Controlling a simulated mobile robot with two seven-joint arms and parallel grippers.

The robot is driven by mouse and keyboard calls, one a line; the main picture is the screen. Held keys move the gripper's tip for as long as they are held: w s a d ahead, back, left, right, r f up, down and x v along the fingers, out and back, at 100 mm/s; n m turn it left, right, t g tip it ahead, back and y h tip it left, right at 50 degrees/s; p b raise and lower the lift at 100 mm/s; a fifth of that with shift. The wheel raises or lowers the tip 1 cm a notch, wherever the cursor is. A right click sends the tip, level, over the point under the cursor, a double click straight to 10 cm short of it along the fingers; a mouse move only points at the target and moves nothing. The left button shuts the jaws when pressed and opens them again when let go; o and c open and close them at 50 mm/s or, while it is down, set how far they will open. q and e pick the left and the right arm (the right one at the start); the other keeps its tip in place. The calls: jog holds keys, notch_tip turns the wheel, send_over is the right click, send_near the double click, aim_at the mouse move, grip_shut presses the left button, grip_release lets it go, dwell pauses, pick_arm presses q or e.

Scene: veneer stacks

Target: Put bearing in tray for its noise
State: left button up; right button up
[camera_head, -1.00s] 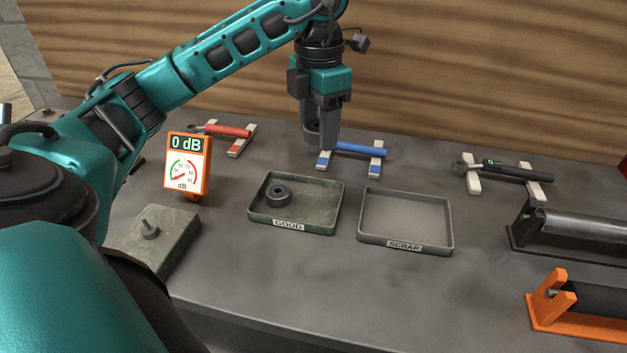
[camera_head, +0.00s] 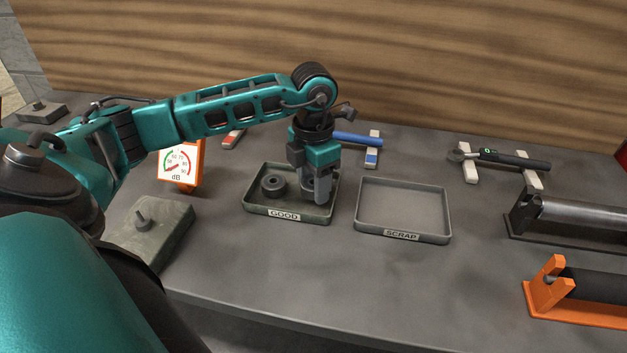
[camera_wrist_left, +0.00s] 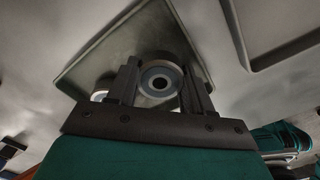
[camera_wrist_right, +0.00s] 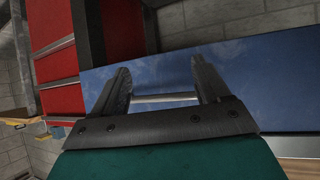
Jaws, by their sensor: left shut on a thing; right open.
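The GOOD tray (camera_head: 255,208) stands in the middle of the bench. One bearing (camera_head: 273,185) lies flat in its left part. My left gripper (camera_head: 318,196) is down at the right part of this tray, shut on a second bearing (camera_wrist_left: 159,80), which shows between its fingers in the left wrist view. Whether that bearing touches the tray floor I cannot tell. The SCRAP tray (camera_head: 402,208) to the right is empty. My right gripper (camera_wrist_right: 165,95) is open and empty.
A block with a spindle (camera_head: 145,235) sits at the left front. A blue-handled tool (camera_head: 357,139) and a dark tool with a small display (camera_head: 510,160) rest on supports behind. An orange stand with a roller (camera_head: 555,295) is at right. The front middle bench is clear.

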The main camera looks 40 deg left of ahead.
pick_arm(q)
jog(key=shift+f+b, duration=0.5)
jog(key=shift+f, duration=0.05)
jog(key=o, duration=1.1)
notch_tip(320, 180, up, 13)
jog(key=p, duration=0.1)
jog(key=shift+r, duration=0.15)
